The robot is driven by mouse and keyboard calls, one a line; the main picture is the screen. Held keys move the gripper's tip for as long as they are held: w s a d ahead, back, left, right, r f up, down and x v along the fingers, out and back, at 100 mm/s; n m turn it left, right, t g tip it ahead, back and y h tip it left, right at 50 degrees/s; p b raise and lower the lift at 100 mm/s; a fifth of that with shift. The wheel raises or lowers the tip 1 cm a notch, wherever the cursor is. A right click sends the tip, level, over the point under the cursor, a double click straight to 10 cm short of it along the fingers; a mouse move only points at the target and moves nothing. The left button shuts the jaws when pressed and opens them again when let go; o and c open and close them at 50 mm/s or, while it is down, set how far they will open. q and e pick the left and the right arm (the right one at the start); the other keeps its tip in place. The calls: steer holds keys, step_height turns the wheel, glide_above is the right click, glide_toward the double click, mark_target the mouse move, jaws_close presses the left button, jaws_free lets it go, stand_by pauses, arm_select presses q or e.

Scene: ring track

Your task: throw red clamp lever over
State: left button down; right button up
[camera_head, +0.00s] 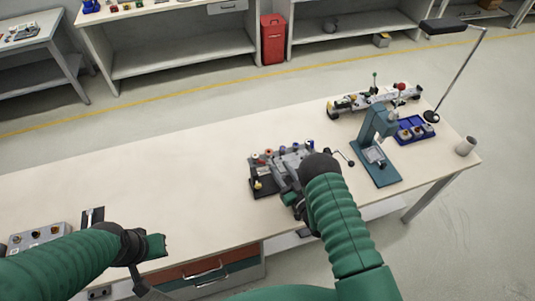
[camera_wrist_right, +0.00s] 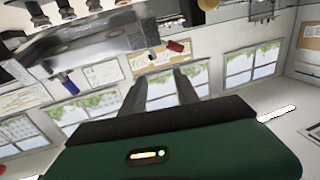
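The clamp fixture (camera_head: 262,187), a dark base with grey metal parts, sits mid-table in the head view. Small red tips (camera_head: 269,152) show near its back edge; which is the clamp lever is unclear. In the right wrist view a red-tipped part (camera_wrist_right: 178,47) sticks out beyond my fingers, with a blue tip (camera_wrist_right: 66,83) to the left. My right gripper (camera_wrist_right: 162,84) has its two fingers apart with nothing between them; it is at the fixture's front right, partly hidden by my wrist in the head view. My left gripper (camera_head: 155,246) is over the table's front left; its fingers are unclear.
A green press (camera_head: 374,130) stands right of the fixture, with a blue tray (camera_head: 415,130), a grey cup (camera_head: 466,146) and a lamp (camera_head: 455,75) beyond. A grey box with knobs (camera_head: 38,237) is at the front left. The table's left middle (camera_head: 130,175) is clear.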

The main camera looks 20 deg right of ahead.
steer(key=b+v, duration=0.1)
steer(key=v, duration=0.6)
